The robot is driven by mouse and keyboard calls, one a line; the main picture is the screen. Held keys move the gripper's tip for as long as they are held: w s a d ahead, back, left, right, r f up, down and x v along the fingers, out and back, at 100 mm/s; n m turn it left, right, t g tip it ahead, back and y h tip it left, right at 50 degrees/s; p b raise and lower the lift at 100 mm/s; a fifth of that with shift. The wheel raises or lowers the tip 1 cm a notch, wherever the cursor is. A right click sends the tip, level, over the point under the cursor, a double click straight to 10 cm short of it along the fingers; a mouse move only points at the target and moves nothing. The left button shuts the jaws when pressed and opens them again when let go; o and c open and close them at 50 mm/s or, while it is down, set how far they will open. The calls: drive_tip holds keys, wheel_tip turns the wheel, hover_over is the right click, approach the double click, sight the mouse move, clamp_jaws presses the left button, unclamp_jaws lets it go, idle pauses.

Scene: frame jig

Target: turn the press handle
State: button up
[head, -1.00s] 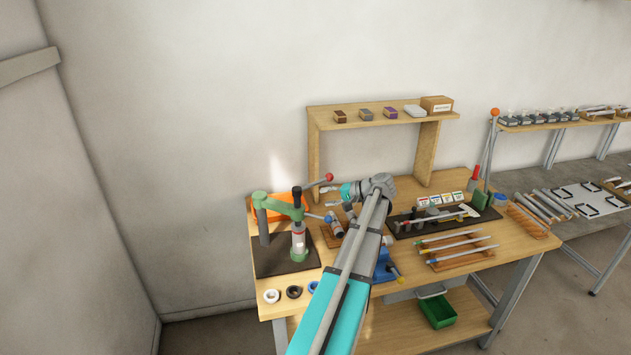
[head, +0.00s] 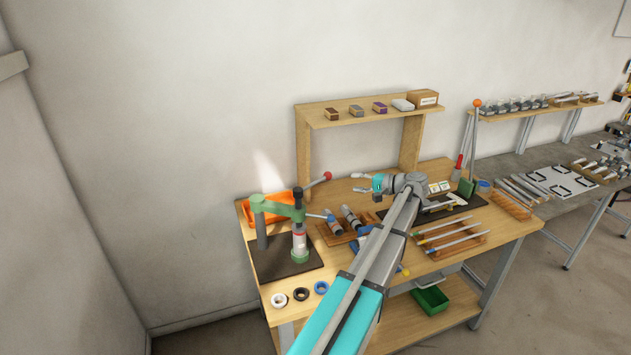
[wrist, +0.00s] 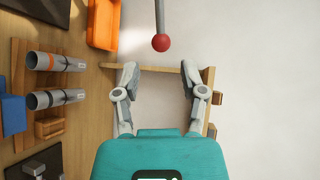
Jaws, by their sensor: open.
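The press (head: 264,205) has a green arm over a dark base plate at the table's left end. Its handle (head: 314,182) is a rod with a red ball (head: 327,176) at the tip, pointing right. My gripper (head: 359,183) is open and empty, a short way to the right of the ball in the head view. In the wrist view, the red ball (wrist: 161,42) and grey rod lie beyond the fingertips of my gripper (wrist: 159,76), roughly centred between them and not touching.
An orange bin (head: 268,208) stands behind the press. A wooden shelf (head: 350,117) rises at the back. My arm hides part of the table's middle.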

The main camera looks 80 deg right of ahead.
sight(322, 180)
drive_tip(key=shift+w, duration=0.2)
drive_tip(key=b+x, duration=0.2)
drive_tip(key=x, duration=1.1)
drive_tip(key=shift+w+d+f+b, duration=0.1)
drive_tip(key=shift+w+d+b, duration=0.1)
drive_tip(key=shift+b, duration=0.2)
drive_tip(key=shift+c, duration=0.2)
drive_tip(key=shift+a, duration=0.1)
clamp_jaws()
